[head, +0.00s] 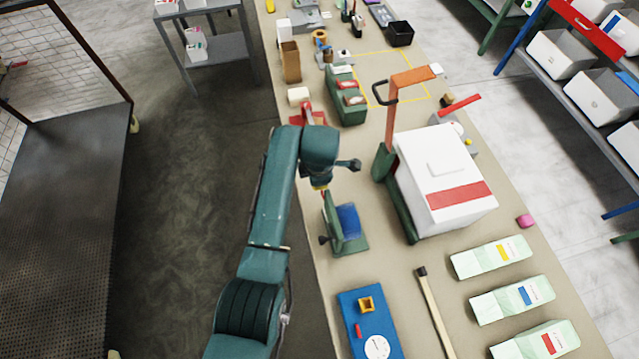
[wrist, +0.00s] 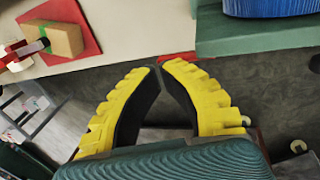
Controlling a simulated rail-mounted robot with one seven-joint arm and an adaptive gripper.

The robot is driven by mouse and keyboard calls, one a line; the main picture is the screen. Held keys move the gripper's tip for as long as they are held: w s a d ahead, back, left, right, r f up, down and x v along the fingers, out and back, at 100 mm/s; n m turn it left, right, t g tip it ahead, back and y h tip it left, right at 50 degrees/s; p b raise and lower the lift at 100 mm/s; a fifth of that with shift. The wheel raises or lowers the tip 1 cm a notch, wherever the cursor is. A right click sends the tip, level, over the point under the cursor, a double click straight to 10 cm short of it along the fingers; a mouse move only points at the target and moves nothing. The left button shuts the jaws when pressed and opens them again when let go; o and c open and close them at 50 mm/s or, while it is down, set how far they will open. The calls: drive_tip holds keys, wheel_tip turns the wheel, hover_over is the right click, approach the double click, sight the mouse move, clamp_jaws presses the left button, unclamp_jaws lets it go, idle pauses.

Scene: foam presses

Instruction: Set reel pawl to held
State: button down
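The reel is a blue drum (head: 348,221) on a green stand (head: 350,246) near the left edge of the bench. A dark knob (head: 323,240) sticks out on its left side. My gripper (head: 320,187) is just above and left of the reel stand. In the wrist view the yellow fingers (wrist: 160,70) have their tips nearly together, with nothing visible held between them. The blue drum (wrist: 270,6) and green base (wrist: 255,35) show at upper right there. A small red piece (wrist: 184,55) shows just beyond the right fingertip. I cannot tell if it is the pawl.
A white box (head: 440,175) on a green press with an orange arm (head: 388,125) stands right of the reel. A blue board (head: 370,315) and a wooden bar (head: 435,305) lie nearer. A tan block on a red plate (wrist: 72,35) is at the wrist view's upper left.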

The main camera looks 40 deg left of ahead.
drive_tip(key=shift+d, duration=0.1)
drive_tip(key=shift+s+d+p, duration=0.45)
drive_tip(key=shift+d+p, duration=0.1)
drive_tip(key=shift+p, duration=0.55)
drive_tip(key=w+a+p+v, duration=0.1)
drive_tip(key=a+p+v, duration=0.1)
drive_tip(key=v, duration=1.1)
drive_tip(key=shift+w+a+r, duration=0.3)
drive_tip(key=shift+w+r, duration=0.05)
drive_tip(key=shift+r, duration=0.4)
drive_tip(key=shift+d+p, duration=0.1)
drive_tip(key=shift+p, duration=0.2)
